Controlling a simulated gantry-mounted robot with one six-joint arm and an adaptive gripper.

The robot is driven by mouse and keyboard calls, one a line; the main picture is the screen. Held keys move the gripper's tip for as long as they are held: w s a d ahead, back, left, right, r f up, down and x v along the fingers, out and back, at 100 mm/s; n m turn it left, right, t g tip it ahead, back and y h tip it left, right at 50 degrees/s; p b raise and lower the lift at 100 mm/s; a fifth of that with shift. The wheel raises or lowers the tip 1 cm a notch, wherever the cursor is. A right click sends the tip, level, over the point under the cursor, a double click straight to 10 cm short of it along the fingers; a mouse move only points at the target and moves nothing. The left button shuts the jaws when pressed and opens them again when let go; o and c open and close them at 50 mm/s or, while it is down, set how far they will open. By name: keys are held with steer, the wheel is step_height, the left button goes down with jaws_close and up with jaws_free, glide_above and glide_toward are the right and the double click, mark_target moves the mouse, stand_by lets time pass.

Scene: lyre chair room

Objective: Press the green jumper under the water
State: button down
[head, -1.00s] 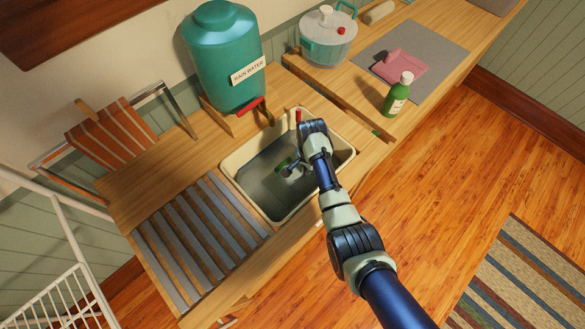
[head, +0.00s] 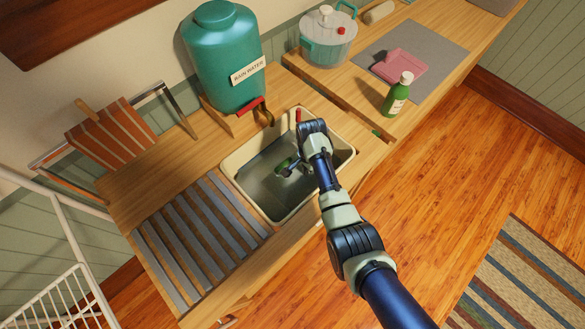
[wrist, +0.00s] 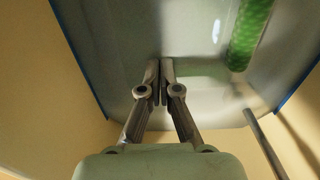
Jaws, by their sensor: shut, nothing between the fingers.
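The green jumper shows in the wrist view as a knitted green strip (wrist: 250,32) at the upper right, in the grey, cloudy water (wrist: 110,40). In the head view only a small green patch (head: 283,163) of it shows beside my gripper. My gripper (wrist: 162,92) is shut and empty, its fingertips pointing down into the basin. The jumper lies to the right of the fingertips in the wrist view, apart from them. The cream basin (head: 231,166) is set in the wooden counter. My arm hides its right part. I cannot tell how deep the jumper lies.
A green rain-water tank (head: 222,60) with a red-handled tap stands behind the basin. A slatted drainer (head: 196,235) lies at its front left. A thin rod (wrist: 265,145) crosses the wrist view.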

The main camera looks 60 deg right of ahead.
steer(key=shift+f+b, duration=0.75)
steer(key=shift+f, duration=0.3)
steer(key=shift+f+p, duration=0.25)
steer(key=shift+p, duration=0.25)
stand_by(1.5)
steer(key=shift+r+p, duration=0.2)
steer(key=shift+p, duration=0.1)
stand_by(0.7)
steer(key=shift+f, duration=0.1)
stand_by(0.4)
steer(key=shift+p, duration=0.5)
stand_by(1.5)
stand_by(0.5)
steer(key=shift+p, duration=0.3)
stand_by(0.7)
